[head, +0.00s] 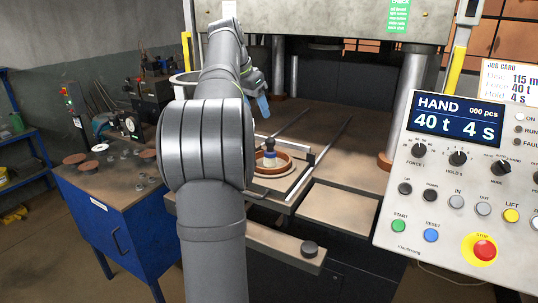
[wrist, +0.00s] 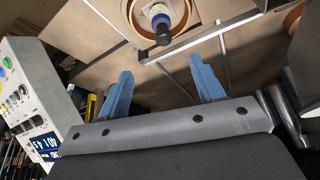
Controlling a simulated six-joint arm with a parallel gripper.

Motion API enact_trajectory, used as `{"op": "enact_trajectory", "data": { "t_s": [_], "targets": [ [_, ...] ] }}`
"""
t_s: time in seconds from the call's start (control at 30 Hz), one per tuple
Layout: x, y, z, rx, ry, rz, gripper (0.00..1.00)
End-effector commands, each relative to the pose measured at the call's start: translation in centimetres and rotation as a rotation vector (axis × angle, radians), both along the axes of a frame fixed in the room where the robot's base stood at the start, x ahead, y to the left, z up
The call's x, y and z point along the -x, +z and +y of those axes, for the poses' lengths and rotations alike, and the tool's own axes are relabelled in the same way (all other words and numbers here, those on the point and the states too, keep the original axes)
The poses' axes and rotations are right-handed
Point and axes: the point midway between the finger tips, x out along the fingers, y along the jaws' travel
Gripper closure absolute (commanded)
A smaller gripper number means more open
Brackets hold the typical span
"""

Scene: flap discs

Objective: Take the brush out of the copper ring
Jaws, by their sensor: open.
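The brush (head: 269,153) stands upright inside the copper ring (head: 268,172) on the press table, its dark knob-like handle up, with a blue band and a pale part below. In the wrist view the brush (wrist: 160,20) is at the top centre, with part of the copper ring (wrist: 134,12) around it; the ring is cut off by the frame edge. My gripper (head: 262,103) is above and behind the ring in the head view, blue fingers pointing down. In the wrist view my gripper (wrist: 162,72) has its two blue fingers apart with nothing between them, clear of the brush.
Press columns (head: 408,90) and the upper press block (head: 330,20) bound the space. The control panel (head: 465,180) stands at right. A blue cabinet (head: 120,215) with discs stands at left.

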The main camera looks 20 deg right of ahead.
Motion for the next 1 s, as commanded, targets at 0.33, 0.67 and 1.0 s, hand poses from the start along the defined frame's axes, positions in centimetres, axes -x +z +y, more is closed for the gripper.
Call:
{"op": "enact_trajectory", "data": {
  "t_s": [0.33,0.67,1.0],
  "targets": [
    [-1.1,-3.6,-1.2,0.010,-0.106,-0.004,0.38],
    [-2.2,-9.8,-3.7,0.009,-0.105,-0.006,0.38],
    [-2.7,-12.0,-4.5,0.009,-0.104,-0.007,0.38]
  ]
}}
